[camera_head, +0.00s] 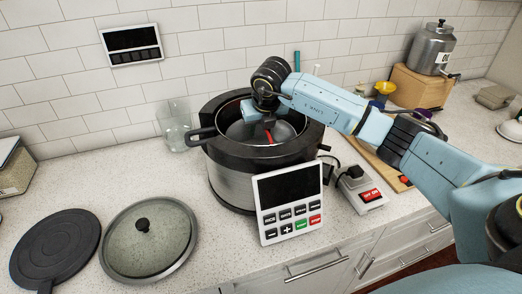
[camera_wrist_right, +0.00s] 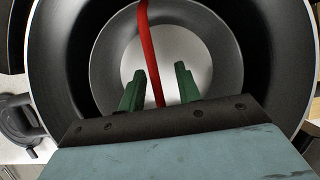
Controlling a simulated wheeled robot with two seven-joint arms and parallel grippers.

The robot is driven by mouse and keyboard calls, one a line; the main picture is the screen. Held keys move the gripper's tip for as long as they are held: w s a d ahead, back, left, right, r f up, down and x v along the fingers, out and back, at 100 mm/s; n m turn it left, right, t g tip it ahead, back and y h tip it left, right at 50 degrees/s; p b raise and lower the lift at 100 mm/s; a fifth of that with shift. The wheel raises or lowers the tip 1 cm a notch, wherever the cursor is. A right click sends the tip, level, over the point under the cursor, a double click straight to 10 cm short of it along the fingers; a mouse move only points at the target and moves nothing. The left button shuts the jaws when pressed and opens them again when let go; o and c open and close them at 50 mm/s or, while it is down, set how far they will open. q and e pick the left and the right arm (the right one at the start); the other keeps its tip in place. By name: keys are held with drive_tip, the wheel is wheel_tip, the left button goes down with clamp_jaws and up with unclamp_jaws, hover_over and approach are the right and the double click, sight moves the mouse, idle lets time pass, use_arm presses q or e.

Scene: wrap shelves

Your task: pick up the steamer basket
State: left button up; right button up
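The steamer basket appears to be the dark grey round vessel (camera_head: 240,131) inside the large black-rimmed cooker (camera_head: 232,181); it also shows in the right wrist view (camera_wrist_right: 205,35). A thin red handle (camera_head: 268,134) rises from it. My right gripper (camera_wrist_right: 160,85) reaches down over the cooker's opening. Its two green fingers are apart, with the red handle (camera_wrist_right: 151,50) between them and gaps on both sides. Part of the basket is hidden by my right arm in the head view. My left gripper is not in view.
A glass lid (camera_head: 148,238) and a round black plate (camera_head: 55,248) lie at the left. A control panel (camera_head: 289,203) stands before the cooker. A glass jug (camera_head: 175,124), a power switch box (camera_head: 361,190) and a wooden board (camera_head: 372,157) are close around.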

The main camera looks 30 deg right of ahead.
drive_tip(key=shift+c, duration=0.4)
clamp_jaws()
idle(1.0)
